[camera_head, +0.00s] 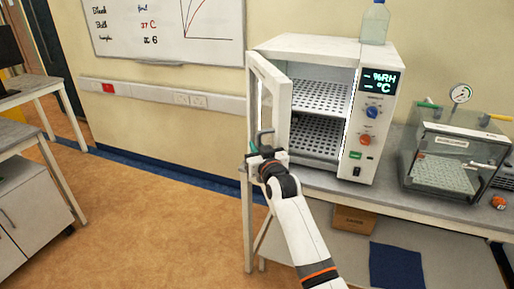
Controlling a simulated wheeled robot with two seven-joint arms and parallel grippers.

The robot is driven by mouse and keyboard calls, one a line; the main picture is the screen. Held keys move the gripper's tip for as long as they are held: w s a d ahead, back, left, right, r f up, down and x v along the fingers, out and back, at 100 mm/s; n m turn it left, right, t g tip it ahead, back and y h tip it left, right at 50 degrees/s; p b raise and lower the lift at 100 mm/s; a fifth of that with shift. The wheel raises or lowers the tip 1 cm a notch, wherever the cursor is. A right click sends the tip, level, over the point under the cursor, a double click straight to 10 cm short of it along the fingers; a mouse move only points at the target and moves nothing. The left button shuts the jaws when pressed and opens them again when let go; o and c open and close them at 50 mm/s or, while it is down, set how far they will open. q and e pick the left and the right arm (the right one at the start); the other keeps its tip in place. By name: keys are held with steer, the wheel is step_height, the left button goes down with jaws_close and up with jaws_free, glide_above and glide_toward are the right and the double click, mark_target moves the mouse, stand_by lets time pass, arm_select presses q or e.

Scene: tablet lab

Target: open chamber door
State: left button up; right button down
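The chamber (320,48) is a white cabinet on the bench, with a control panel on its right side. Its glass-paned door (273,98) stands open, swung out to the left. Two perforated shelves (318,95) show inside and look empty. My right gripper (264,146) is at the lower part of the door, by its free edge. A dark hooked piece shows at the gripper's tip; I cannot tell whether it is a finger or the door handle. Whether the fingers are open or shut is unclear. My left gripper is not in view.
A bottle (374,22) stands on top of the chamber. A clear-lidded box (452,160) with a gauge (461,93) sits on the bench to the right. A cardboard box (353,219) lies below the bench (385,205). The floor (160,210) to the left is clear.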

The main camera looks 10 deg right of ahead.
steer(key=c, duration=1.7)
jaws_free()
steer(key=shift+r, duration=0.2)
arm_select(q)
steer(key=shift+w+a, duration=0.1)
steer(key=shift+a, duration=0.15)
arm_select(e)
steer(key=shift+w+f, duration=0.2)
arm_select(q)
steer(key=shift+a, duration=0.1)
arm_select(e)
steer(key=shift+s, duration=0.1)
